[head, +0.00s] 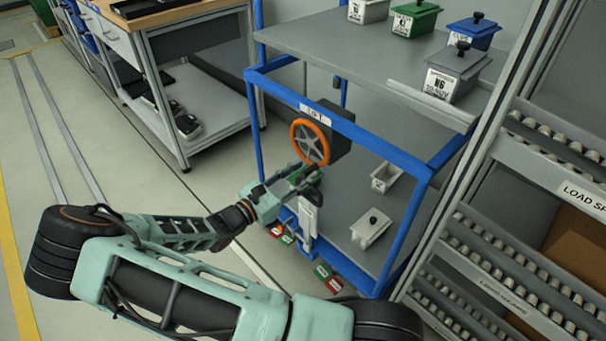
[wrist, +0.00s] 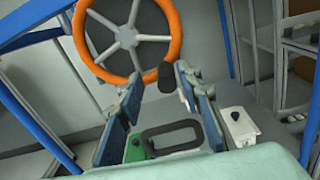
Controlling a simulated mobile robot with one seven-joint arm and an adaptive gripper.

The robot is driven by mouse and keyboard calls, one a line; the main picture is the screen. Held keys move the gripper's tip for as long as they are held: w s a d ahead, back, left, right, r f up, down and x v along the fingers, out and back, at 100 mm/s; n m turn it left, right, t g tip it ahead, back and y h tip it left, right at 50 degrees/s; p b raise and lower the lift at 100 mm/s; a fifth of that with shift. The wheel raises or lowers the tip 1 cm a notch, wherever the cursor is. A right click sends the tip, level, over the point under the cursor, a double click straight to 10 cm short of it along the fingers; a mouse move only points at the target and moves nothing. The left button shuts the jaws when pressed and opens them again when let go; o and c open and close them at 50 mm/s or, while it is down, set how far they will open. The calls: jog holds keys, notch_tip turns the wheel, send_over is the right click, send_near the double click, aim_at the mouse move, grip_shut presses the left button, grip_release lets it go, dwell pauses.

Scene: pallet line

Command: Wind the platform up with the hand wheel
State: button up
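The hand wheel (head: 310,142) has an orange rim and grey spokes, and sits on a dark box on the blue frame. In the wrist view the wheel (wrist: 130,40) fills the upper left. A dark knob (wrist: 166,77), apparently the wheel's handle, shows near its lower right rim. My gripper (head: 308,172) is just below the wheel. In the wrist view my gripper (wrist: 157,82) is open, with the knob between or just beyond its fingertips; contact cannot be told. The frame holds a grey upper deck (head: 335,45) and a lower grey deck (head: 345,215); which is the platform is unclear.
Lidded bins, including a grey one (head: 455,72) and a green one (head: 415,20), stand on the upper deck. A white open bin (head: 386,177) and a lidded white box (head: 371,229) are on the lower deck. A roller rack (head: 520,180) stands right, a workbench (head: 190,25) left.

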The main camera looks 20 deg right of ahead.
jog(key=shift+s+f, duration=0.1)
jog(key=shift+s, duration=0.05)
jog(key=v, duration=1.2)
jog(key=shift+d, duration=0.1)
jog(key=shift+c, duration=0.5)
